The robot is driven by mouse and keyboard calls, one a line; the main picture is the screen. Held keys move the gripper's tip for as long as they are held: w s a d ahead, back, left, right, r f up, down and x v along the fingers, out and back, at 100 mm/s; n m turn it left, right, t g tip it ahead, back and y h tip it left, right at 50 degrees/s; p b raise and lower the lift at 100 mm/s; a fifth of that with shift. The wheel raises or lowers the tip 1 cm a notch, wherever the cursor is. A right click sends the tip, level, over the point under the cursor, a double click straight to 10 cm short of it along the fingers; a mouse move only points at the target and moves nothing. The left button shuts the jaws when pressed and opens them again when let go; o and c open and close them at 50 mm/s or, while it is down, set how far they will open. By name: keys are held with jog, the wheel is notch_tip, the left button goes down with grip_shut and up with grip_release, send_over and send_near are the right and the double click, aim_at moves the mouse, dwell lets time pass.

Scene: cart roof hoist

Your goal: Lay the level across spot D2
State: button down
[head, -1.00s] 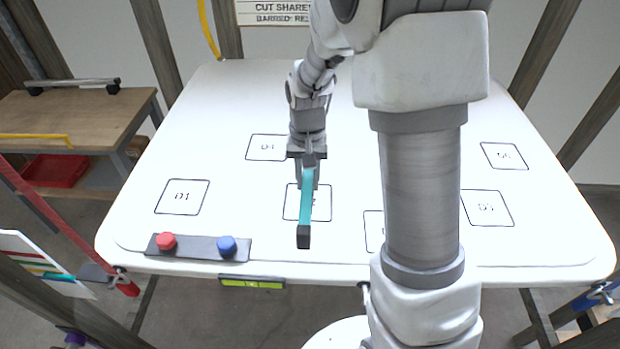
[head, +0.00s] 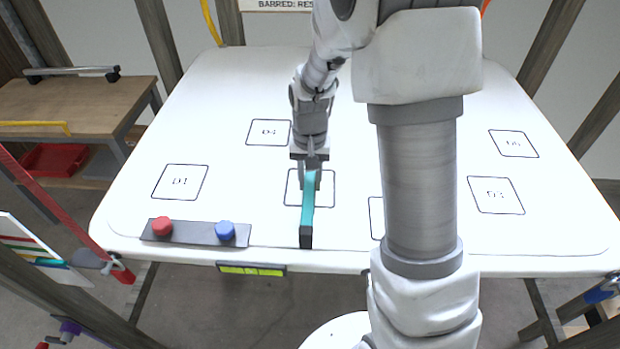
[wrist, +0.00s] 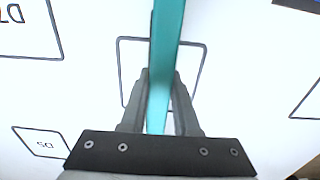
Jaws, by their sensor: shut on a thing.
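The level is a long teal bar (head: 308,205) with a black end, also seen in the wrist view (wrist: 165,50). My gripper (head: 311,170) is shut on it near its far end. Spot D2 (head: 327,192) is a black-outlined square on the white panel. The level passes in front of D2 and hides most of its label; its black end points to the panel's near edge. In the wrist view the level crosses the outlined square (wrist: 195,62). I cannot tell whether the level touches the panel.
A dark strip (head: 195,233) with a red knob (head: 162,227) and a blue knob (head: 226,231) lies left of the level. A yellow-green vial (head: 251,270) is on the panel's front edge. A wooden bench (head: 70,104) stands at left. The panel between the other outlined spots is clear.

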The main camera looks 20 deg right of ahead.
aim_at(310, 176)
jog(key=c, duration=0.6)
grip_release()
jog(key=shift+o, duration=0.2)
jog(key=shift+r, duration=0.1)
notch_tip(310, 176, up, 17)
jog(key=s+r+n+t, duration=0.1)
jog(key=s+r+t, duration=0.1)
jog(key=s, duration=0.7)
jog(key=s+r+n+t, duration=0.2)
jog(key=s+t, duration=0.1)
jog(key=s, duration=0.7)
jog(key=shift+s+d+r+n+t, duration=0.15)
jog(key=shift+s+r+n+t, duration=0.1)
jog(key=shift+r+n+t, duration=0.1)
